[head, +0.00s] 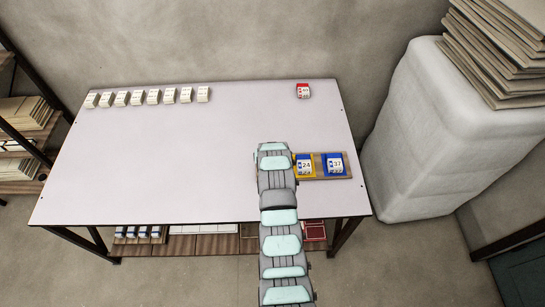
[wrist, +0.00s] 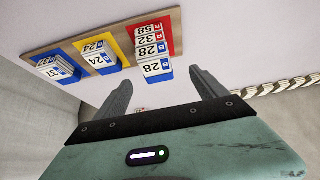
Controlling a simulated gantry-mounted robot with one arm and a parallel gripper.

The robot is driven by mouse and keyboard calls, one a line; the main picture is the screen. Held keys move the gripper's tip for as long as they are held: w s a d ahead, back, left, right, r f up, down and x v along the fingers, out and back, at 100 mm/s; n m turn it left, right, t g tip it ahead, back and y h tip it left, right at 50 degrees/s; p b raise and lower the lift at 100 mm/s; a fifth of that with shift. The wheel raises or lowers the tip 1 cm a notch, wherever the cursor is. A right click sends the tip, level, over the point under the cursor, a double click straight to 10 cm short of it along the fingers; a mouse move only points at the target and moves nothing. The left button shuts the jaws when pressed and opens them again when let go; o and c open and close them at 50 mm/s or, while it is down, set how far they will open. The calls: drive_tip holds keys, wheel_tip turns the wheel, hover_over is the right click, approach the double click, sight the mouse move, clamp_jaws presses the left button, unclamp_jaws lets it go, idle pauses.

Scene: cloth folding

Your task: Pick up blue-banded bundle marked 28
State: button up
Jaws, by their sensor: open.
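The blue-banded bundle marked 28 (wrist: 154,70) shows in the wrist view at the near end of the red section of a wooden tray. Its white face carries the 28, and a blue band shows at its edge. A second 28 shows just behind it, with 32 and 58 labels beyond. My gripper (wrist: 160,78) is open, with one finger on each side of the bundle in the picture. I see nothing held, and cannot tell the remaining gap in depth. In the head view my arm hides the bundle and the red section.
The tray (head: 345,177) also holds a bundle marked 24 on yellow (head: 304,165) and one marked 37 on blue (head: 335,164). A red-banded bundle (head: 303,91) stands at the table's back right. Several white bundles (head: 153,97) line the back left. The table's middle (head: 180,155) is clear.

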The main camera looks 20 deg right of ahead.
drive_tip(key=shift+x, duration=1.1)
drive_tip(key=shift+w+d+f, duration=0.35)
drive_tip(key=shift+w+f, duration=0.1)
drive_tip(key=shift+w, duration=0.05)
drive_tip(key=shift+w+d+f, duration=0.15)
drive_tip(key=shift+f, duration=0.2)
drive_tip(key=shift+w+d+f, duration=0.15)
drive_tip(key=shift+f, duration=0.2)
drive_tip(key=shift+b+x, duration=0.5)
drive_tip(key=shift+x, duration=0.4)
drive_tip(key=shift+w+f, duration=0.1)
drive_tip(key=shift+f, duration=0.05)
drive_tip(key=c, duration=1.5)
